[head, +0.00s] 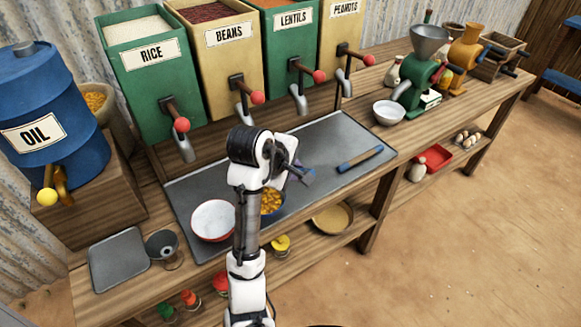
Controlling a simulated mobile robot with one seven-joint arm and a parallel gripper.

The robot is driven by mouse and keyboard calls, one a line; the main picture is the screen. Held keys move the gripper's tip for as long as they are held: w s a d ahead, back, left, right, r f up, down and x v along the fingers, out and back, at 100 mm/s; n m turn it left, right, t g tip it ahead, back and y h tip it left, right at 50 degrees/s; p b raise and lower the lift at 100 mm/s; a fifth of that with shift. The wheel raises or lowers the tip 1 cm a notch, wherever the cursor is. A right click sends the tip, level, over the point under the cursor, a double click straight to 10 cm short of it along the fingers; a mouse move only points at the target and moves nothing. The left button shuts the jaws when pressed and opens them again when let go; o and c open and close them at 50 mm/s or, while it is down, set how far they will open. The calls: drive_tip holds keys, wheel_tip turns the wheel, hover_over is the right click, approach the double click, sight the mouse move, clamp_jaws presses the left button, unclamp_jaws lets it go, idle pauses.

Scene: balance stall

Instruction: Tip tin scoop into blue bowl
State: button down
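A blue bowl (281,208) stands on the grey metal sheet, partly hidden behind my arm. It holds yellow-orange pieces. My gripper (303,175) is above and a little to the right of the bowl, angled down to the right. A small dark grey-blue form shows at its end. I cannot tell whether this is only the fingers or also part of a tin scoop. I cannot make out the tin scoop clearly anywhere. Whether the gripper is open or shut does not show.
A white bowl with a red rim (213,221) stands left of my arm. A blue-ended bar (360,159) lies right on the metal sheet (325,140). Dispensers with taps (298,96) line the back. A funnel-like metal cup (165,248) and grey tray (118,260) are front left.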

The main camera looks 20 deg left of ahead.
drive_tip(key=shift+w+d+f+m+g+y, duration=0.1)
drive_tip(key=shift+w+d+f+g+y, duration=0.25)
drive_tip(key=shift+f+g+y, duration=0.3)
drive_tip(key=shift+w+d+f+m+g+y, duration=0.15)
drive_tip(key=shift+w+f+g+y, duration=0.3)
drive_tip(key=shift+g, duration=0.45)
drive_tip(key=shift+w+d+f+m+g+y, duration=0.1)
drive_tip(key=shift+w+d+f+g+y, duration=0.25)
drive_tip(key=shift+g+y, duration=0.35)
drive_tip(key=shift+s+f, duration=0.1)
